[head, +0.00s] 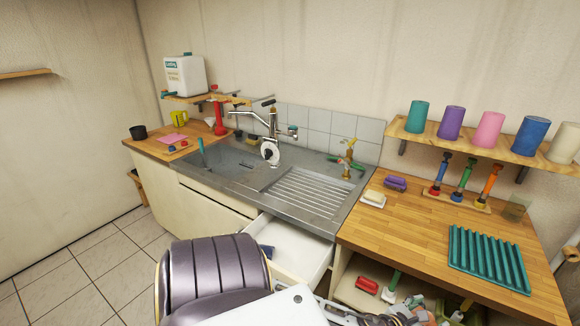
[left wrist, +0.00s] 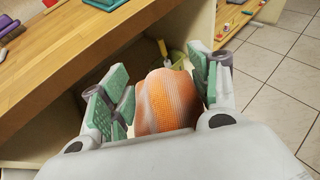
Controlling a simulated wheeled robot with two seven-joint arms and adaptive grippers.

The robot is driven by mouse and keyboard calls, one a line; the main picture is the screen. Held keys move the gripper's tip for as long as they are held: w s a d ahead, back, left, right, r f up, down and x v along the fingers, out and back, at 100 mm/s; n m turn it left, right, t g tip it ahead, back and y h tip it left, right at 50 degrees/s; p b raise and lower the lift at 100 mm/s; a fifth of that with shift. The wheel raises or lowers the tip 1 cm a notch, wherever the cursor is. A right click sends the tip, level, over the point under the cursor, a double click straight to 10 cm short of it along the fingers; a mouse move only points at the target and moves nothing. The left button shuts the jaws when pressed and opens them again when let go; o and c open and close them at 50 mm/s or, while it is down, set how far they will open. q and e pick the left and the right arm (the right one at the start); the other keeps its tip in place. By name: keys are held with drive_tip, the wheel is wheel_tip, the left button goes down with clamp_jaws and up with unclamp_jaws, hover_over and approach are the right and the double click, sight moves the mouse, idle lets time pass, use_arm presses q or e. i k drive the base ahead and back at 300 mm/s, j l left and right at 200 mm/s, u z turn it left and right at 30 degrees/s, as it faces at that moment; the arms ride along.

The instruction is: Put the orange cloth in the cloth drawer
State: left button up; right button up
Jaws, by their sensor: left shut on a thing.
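The orange cloth (left wrist: 168,103), a bunched, woven-looking piece, is between the green-padded fingers of my left gripper (left wrist: 163,88) in the left wrist view. The gripper is shut on it and holds it in front of the wooden counter's underside. In the head view an open white drawer (head: 306,248) stands out below the sink's draining board, with a small blue thing (head: 268,250) at its left end; the rest of its inside is partly hidden. I cannot make out the orange cloth in the head view. My right gripper is not in view.
An open shelf below holds a red brush (head: 367,285) and other items. Tiled floor (head: 75,285) is free at left.

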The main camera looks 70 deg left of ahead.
sight(300, 267)
drive_tip(key=k+j+z, duration=0.15)
drive_tip(key=j+z, duration=0.15)
drive_tip(key=j, duration=0.2)
drive_tip(key=k+j+z, duration=0.25)
drive_tip(key=j, duration=0.2)
drive_tip(key=k+j+z, duration=0.55)
drive_tip(key=j, duration=0.2)
drive_tip(key=k+j, duration=0.25)
drive_tip(key=k, duration=0.15)
drive_tip(key=k+j, duration=0.3)
drive_tip(key=k, duration=0.05)
